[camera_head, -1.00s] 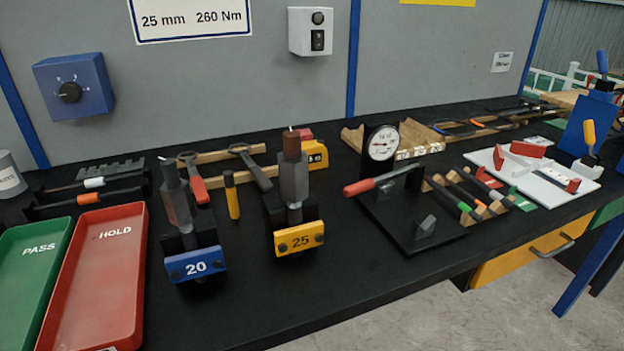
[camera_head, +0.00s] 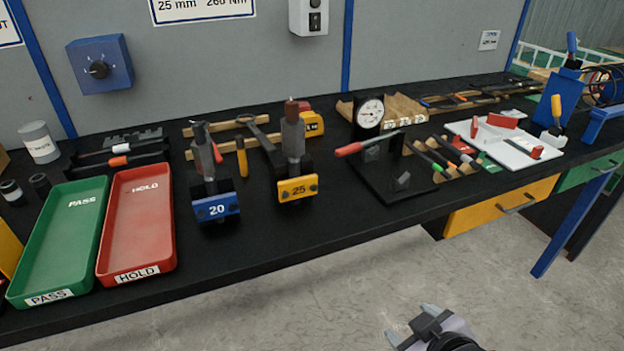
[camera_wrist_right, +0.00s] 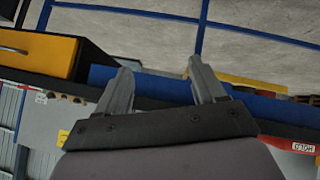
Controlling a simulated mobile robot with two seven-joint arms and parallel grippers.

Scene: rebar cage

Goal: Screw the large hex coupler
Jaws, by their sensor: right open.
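The large hex coupler (camera_head: 293,138) is a grey hexagonal sleeve standing upright on a rebar in the yellow fixture marked 25 (camera_head: 298,189). A brown rebar end (camera_head: 291,108) sticks out of its top. A smaller coupler (camera_head: 204,158) stands in the blue fixture marked 20 (camera_head: 216,208) to its left. My right gripper (camera_head: 410,340) is low at the bottom edge, in front of the bench and well away from the coupler. In the right wrist view the right gripper (camera_wrist_right: 160,88) has its two fingers apart with nothing between them. My left gripper is not in view.
A green PASS tray (camera_head: 58,240) and a red HOLD tray (camera_head: 136,225) lie at the left of the black bench. A dial gauge stand (camera_head: 369,112) with a red-handled lever stands right of the fixtures. The bench's front edge and yellow drawer (camera_head: 500,205) lie behind my gripper.

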